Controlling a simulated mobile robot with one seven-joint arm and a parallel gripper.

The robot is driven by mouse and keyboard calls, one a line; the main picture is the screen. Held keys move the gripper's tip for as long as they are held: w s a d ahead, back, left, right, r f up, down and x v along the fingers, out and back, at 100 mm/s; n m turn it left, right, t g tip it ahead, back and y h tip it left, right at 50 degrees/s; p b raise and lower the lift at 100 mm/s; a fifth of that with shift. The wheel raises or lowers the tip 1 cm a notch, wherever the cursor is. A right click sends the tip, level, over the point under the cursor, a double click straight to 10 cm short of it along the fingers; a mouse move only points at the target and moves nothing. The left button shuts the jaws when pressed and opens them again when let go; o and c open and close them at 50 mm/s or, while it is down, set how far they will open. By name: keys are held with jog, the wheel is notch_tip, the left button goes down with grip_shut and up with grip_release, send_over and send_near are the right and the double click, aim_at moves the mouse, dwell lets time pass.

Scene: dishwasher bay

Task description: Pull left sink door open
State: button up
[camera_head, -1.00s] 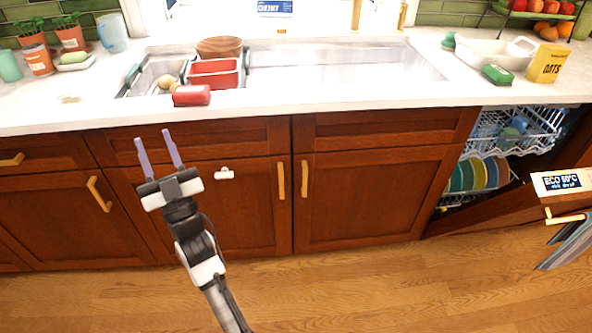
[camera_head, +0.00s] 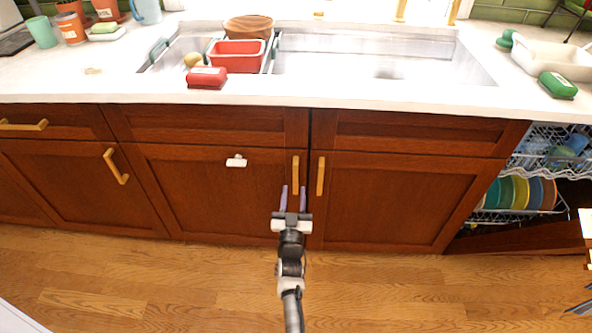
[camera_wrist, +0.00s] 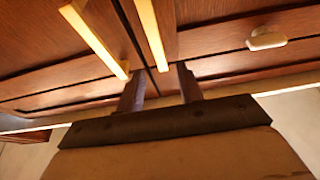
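The left sink door (camera_head: 215,195) is a closed brown wooden panel with a vertical gold handle (camera_head: 295,175) near its right edge. My gripper (camera_head: 293,190) is open, its two fingers pointing up at this handle's lower end. In the head view the lower end shows between the fingertips. The wrist view, turned about, shows the same handle (camera_wrist: 152,35) ending between and beyond the open fingers (camera_wrist: 160,80). I cannot tell whether the fingers reach around it; no contact shows.
The closed right sink door (camera_head: 385,200) has its own gold handle (camera_head: 320,176) close by. A small white fitting (camera_head: 236,161) sits on the left door. An open dishwasher with a dish rack (camera_head: 520,195) is at right. The wooden floor (camera_head: 180,275) in front is clear.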

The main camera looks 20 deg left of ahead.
aim_at(295, 173)
jog(key=x, duration=0.7)
jog(key=shift+w+r+p, duration=0.1)
jog(key=shift+w+p, duration=0.15)
jog(key=shift+p, duration=0.05)
grip_shut()
